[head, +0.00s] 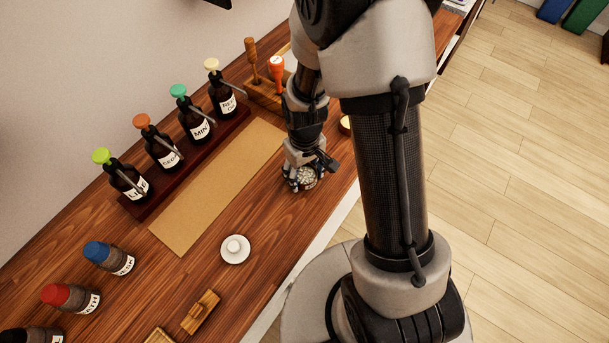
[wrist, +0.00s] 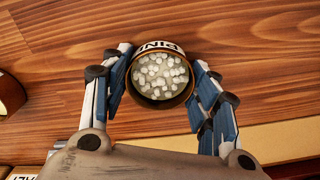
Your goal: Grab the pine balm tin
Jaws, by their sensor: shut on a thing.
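The pine balm tin (wrist: 161,76) is a small round open tin with pale white lumps inside and a white label whose letters look like the start of "PINE", upside down in the wrist view. It also shows in the head view (head: 307,178), partly covered by my fingers. My gripper (wrist: 163,62) has its blue-padded fingers on both sides of the tin, shut on it. In the head view my gripper (head: 304,172) is low over the wooden counter near its front edge. I cannot tell whether the tin touches the counter.
A tan mat (head: 215,190) lies left of my gripper, with a rack (head: 188,160) of labelled dropper bottles behind it. A white dish (head: 235,249) sits nearer. Another round tin (head: 345,124) stands partly hidden behind my arm.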

